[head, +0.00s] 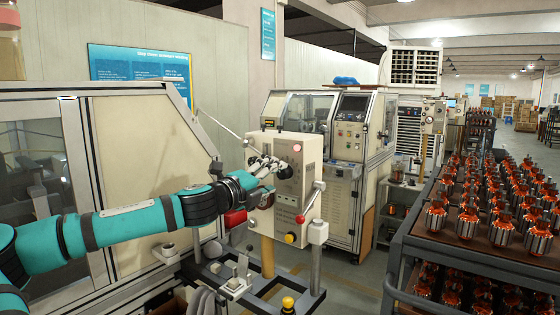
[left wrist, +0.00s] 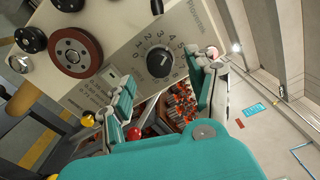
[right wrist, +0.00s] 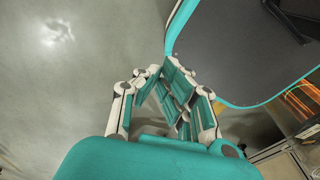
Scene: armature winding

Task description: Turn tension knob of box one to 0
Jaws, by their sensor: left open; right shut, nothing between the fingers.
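The tension box (head: 291,185) is a cream panel box on a stand in the middle of the head view. In the left wrist view its face shows a black round knob (left wrist: 160,61) with a white mark, ringed by printed numbers. The mark's exact reading is hard to tell. My left gripper (head: 268,164) is at the upper face of the box. In the left wrist view my left gripper (left wrist: 166,92) is open, its fingers on either side of the knob's lower part in the picture, apparently not touching it. My right gripper (right wrist: 172,85) is shut and empty, away from the box.
A red-brown wheel (left wrist: 75,52) and black knobs share the box face. A red ball-ended lever (head: 309,203) is on the box's right side. A rack (head: 452,250) of copper-wound armatures stands at the right. Gray floor lies between.

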